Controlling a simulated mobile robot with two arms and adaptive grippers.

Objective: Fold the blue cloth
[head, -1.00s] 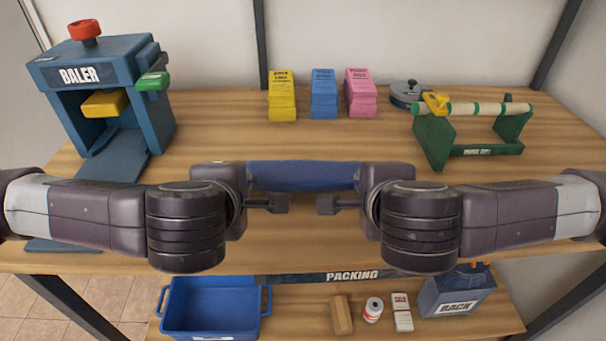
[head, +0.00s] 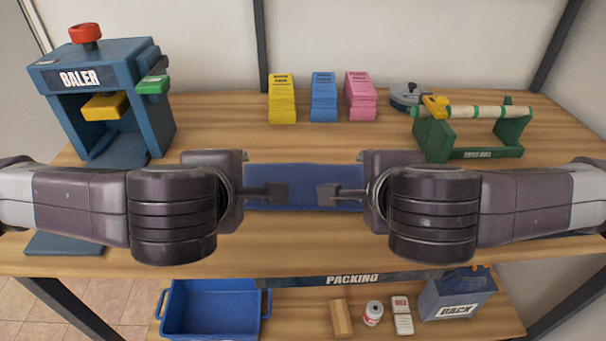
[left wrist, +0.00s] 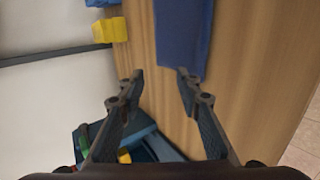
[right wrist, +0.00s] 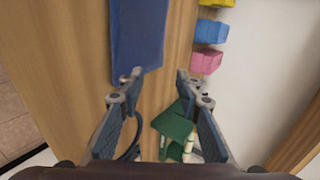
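The blue cloth (head: 304,175) lies on the table between my two grippers, as a wide, short rectangle in the head view. It also shows at the top of the left wrist view (left wrist: 183,35) and the right wrist view (right wrist: 138,35). My left gripper (left wrist: 161,75) is open and empty, with one finger near the cloth's end. My right gripper (right wrist: 159,75) is open and empty, with one fingertip overlapping the cloth's end in view. I cannot tell whether the fingers touch it. My arms hide the cloth's ends in the head view.
A blue baler (head: 107,75) stands left. Yellow (head: 282,98), blue (head: 324,97) and pink (head: 360,97) stacks stand at the back. A green paper-roll stand (head: 435,135) is right. A blue bin (head: 215,310) and small items sit on the lower shelf.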

